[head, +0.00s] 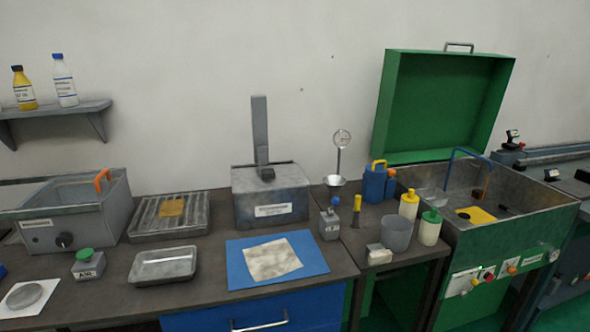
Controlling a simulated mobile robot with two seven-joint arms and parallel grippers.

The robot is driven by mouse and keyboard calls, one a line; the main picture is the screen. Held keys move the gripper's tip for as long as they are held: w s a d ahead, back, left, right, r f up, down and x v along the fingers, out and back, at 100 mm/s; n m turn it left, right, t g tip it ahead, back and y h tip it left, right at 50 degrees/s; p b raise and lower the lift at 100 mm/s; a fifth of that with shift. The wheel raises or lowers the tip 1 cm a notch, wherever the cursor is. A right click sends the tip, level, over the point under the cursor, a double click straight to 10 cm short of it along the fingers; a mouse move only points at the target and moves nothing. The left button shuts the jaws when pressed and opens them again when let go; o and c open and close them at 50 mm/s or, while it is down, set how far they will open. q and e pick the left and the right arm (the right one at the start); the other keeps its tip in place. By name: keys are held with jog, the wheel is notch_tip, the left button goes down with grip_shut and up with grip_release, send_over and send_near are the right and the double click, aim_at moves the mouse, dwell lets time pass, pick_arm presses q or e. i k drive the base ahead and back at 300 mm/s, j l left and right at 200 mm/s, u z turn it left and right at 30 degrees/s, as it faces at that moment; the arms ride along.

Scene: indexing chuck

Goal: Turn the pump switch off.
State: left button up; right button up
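The green parts-washer cabinet (500,245) stands at the right with its green lid (440,105) raised. A pale control panel (463,284) is on its front face. It carries a small yellowish knob (475,282), a red button (489,276) and an orange knob (511,270). Labels sit along this strip but are too small to read, so I cannot tell which control is the pump switch or its position. A blue bent spout (468,152) rises over the open basin. Neither of my grippers shows in the head view.
Left of the washer, a side table holds a grey cup (396,234), a green-capped bottle (430,228) and a blue can (375,184). The long bench holds a blue mat (312,262), a metal tray (163,264) and a grey box with a dark knob (65,240).

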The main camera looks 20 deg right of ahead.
aim_at(489, 277)
jog(key=i+l, duration=0.1)
jog(key=l, duration=1.3)
jog(key=i+l, duration=0.1)
jog(key=l, duration=1.3)
jog(key=i+l, duration=0.1)
jog(key=l, duration=1.3)
jog(key=i+l, duration=0.1)
jog(key=l, duration=1.3)
